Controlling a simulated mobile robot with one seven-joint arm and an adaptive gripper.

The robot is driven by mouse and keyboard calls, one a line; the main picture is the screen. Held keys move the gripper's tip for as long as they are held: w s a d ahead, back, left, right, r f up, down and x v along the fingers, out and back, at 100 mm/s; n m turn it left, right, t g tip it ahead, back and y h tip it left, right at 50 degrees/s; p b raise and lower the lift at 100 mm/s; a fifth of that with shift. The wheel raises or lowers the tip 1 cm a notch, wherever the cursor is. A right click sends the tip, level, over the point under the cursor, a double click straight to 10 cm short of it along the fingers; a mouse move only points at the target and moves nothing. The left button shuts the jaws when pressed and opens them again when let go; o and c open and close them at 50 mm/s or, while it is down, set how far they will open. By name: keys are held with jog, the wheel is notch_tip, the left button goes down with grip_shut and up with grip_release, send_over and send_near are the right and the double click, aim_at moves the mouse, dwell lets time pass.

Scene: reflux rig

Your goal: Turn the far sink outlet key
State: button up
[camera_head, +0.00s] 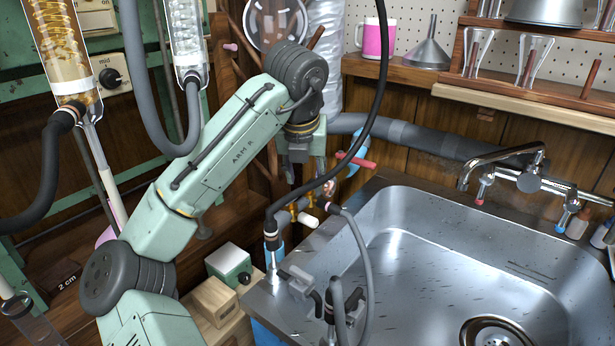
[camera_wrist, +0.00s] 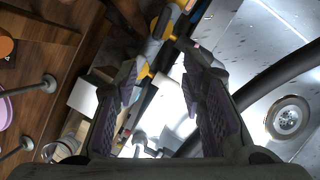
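In the head view, the sink (camera_head: 405,214) fills the right side. At its left rim a fitting with brass parts (camera_head: 293,211) carries a short white handle (camera_head: 308,221), and a red handle (camera_head: 356,161) shows just above. A second fitting with a grey key (camera_head: 297,278) stands nearer, at the front left rim. I cannot tell for sure which handle is the far outlet key. My gripper (camera_head: 306,178) points down above the brass fitting, partly hidden by a black hose. In the wrist view my gripper (camera_wrist: 166,88) is open, with a grey and yellow fitting (camera_wrist: 155,46) beyond its fingertips.
Black and grey hoses (camera_head: 362,240) loop close to my gripper. A wall tap (camera_head: 500,160) with red and blue parts is behind the sink. Small boxes (camera_head: 214,301) stand left of the rim. The basin with its drain (camera_wrist: 288,118) is clear.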

aim_at(308, 182)
jog(key=w+f, duration=0.4)
jog(key=w, duration=0.1)
jog(key=shift+w+d+f, duration=0.25)
jog(key=shift+c, duration=0.4)
grip_shut()
